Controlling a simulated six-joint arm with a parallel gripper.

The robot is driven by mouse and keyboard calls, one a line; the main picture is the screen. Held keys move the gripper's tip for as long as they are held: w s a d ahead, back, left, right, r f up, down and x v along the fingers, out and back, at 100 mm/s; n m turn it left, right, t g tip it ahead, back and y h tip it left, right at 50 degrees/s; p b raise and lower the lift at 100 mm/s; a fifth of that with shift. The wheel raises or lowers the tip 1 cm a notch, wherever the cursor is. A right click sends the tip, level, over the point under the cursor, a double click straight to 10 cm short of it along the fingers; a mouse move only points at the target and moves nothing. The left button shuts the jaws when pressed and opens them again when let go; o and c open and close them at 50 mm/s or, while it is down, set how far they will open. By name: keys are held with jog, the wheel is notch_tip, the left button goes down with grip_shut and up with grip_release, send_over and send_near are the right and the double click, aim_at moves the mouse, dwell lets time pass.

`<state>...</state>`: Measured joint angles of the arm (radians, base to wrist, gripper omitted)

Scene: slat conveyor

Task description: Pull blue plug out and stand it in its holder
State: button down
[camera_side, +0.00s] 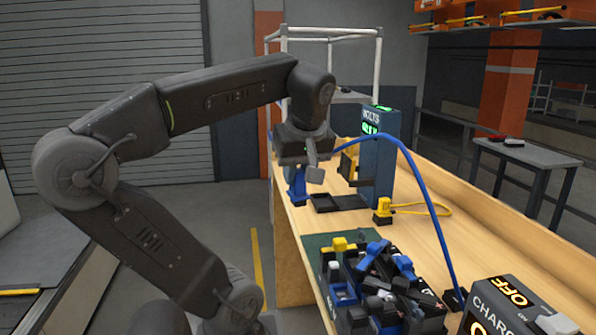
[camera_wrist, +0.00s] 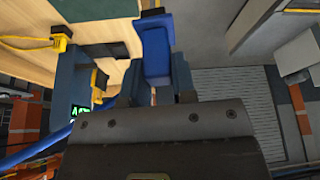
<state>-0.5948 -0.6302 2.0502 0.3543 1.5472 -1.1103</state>
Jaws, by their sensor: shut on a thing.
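My gripper (camera_side: 303,178) is shut on the blue plug, low over the far left edge of the bench. In the wrist view the blue plug (camera_wrist: 156,52) sits between the two fingers of my gripper (camera_wrist: 158,85). In the side view a blue part (camera_side: 297,187) shows just below my gripper, over a small dark blue base (camera_side: 300,199), which looks like the holder. I cannot tell whether the plug is seated in it or just above it. A blue cable (camera_side: 420,180) arches from behind my gripper to the front right.
A blue meter post (camera_side: 379,150) marked VOLTS stands right of my gripper, with a yellow plug (camera_side: 348,166) at its side. A dark tray (camera_side: 325,203) lies before it. Another yellow plug (camera_side: 383,206) stands nearby. A bin of connectors and a charger box (camera_side: 505,300) are in front.

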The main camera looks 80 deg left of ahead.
jog(key=shift+m+t, duration=0.4)
jog(key=shift+m, duration=0.5)
jog(key=w+d, duration=0.6)
jog(key=d, duration=0.3)
jog(key=shift+w+d, duration=0.25)
jog(key=shift+w, duration=0.1)
jog(key=shift+f, duration=0.15)
jog(key=shift+f, duration=6.7)
jog(key=shift+f, duration=1.05)
jog(key=c, duration=0.8)
grip_release()
jog(key=shift+c, duration=0.2)
jog(key=shift+r, duration=0.1)
